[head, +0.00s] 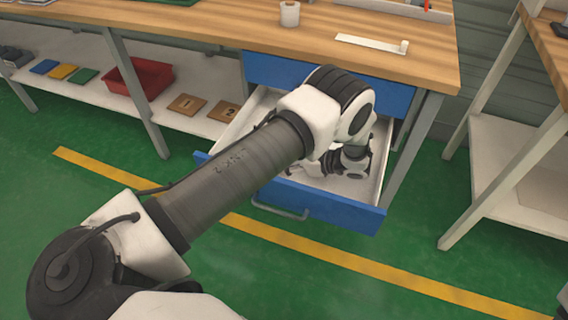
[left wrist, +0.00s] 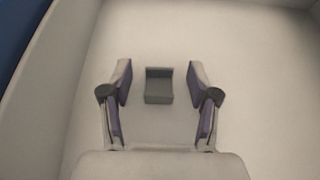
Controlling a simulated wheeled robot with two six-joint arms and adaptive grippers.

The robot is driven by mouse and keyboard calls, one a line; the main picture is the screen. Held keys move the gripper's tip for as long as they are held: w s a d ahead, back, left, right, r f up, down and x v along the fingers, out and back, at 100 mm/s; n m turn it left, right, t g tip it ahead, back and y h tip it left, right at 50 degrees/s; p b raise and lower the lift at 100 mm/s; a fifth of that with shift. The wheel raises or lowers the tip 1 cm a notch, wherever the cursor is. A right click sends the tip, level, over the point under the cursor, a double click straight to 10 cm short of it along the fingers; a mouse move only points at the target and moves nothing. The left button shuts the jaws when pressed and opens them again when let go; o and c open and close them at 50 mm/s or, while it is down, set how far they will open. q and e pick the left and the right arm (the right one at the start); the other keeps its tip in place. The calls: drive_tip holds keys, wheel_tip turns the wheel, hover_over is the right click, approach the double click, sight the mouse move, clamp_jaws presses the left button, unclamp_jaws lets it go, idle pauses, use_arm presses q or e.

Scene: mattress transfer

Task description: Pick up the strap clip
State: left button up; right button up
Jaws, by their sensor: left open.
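The strap clip (left wrist: 158,91) is a small grey block with a raised back edge. It lies on the pale floor of the open drawer (head: 250,118) and sits between the fingers in the left wrist view. My left gripper (left wrist: 159,95) is open around it, with a gap on each side and no contact visible. In the head view my left arm reaches down into the drawer and hides the clip and most of the gripper. My right gripper is not in view.
The blue drawer front (head: 330,207) and the drawer's side walls surround my left gripper. The wooden workbench (head: 220,22) is above the drawer. A lower shelf holds a red bin (head: 140,82) and numbered tiles (head: 187,104). Another table (head: 550,70) stands at the right.

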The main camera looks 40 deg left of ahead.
use_arm(q)
drive_tip(key=shift+s+a+f, duration=0.1)
drive_tip(key=shift+a+f, duration=0.15)
drive_tip(key=shift+a, duration=0.3)
drive_tip(key=c, duration=1)
drive_tip(key=shift+d, duration=0.1)
drive_tip(key=shift+c, duration=0.2)
